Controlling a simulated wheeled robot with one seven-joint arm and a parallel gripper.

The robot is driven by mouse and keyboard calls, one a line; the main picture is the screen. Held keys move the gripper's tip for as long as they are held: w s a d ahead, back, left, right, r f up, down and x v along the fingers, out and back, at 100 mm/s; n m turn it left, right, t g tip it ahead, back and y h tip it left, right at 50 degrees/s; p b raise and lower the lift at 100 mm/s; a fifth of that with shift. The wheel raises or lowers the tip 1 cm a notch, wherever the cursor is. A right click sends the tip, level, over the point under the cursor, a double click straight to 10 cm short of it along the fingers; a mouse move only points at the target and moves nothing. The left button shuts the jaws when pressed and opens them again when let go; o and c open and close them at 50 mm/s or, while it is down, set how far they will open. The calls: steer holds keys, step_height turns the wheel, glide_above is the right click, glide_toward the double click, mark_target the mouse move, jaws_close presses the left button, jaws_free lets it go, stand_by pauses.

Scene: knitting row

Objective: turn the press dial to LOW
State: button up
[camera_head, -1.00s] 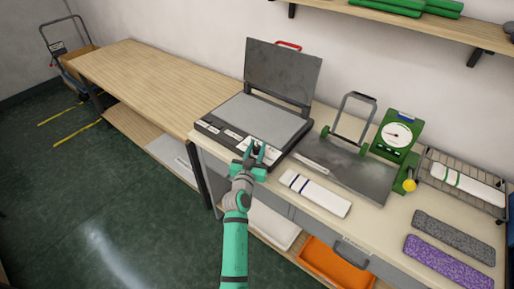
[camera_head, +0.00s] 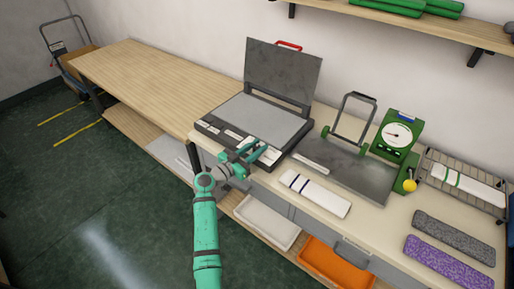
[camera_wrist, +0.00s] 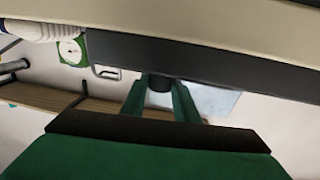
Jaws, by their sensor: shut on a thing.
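The press (camera_head: 205,124) stands on the bench with its grey lid (camera_head: 283,72) raised and its flat plate (camera_head: 255,118) bare. White labels (camera_head: 231,134) line its dark front edge. My gripper (camera_head: 262,149) is at the right part of that front edge. In the wrist view my gripper's green fingers (camera_wrist: 160,98) are on either side of a small dark dial (camera_wrist: 160,82) at the press's dark front and are shut on it. In the head view the gripper hides the dial, and its setting cannot be read.
Right of the press are a folded white cloth (camera_head: 315,194), a metal plate with a roller frame (camera_head: 348,125), a green scale (camera_head: 397,134) and a wire rack (camera_head: 463,182). Grey (camera_head: 453,238) and purple (camera_head: 447,262) knit pieces lie at the right. The wooden table (camera_head: 135,80) at left is clear.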

steer(key=shift+m+g+h, duration=0.6)
steer(key=shift+g, duration=0.1)
steer(key=shift+f+g, duration=0.1)
steer(key=shift+g, duration=0.2)
steer(key=o, duration=1.1)
steer(key=shift+c, duration=0.2)
steer(key=v, duration=1)
steer(key=shift+s+a, duration=0.2)
steer(key=shift+a, duration=0.15)
steer(key=shift+f, duration=0.15)
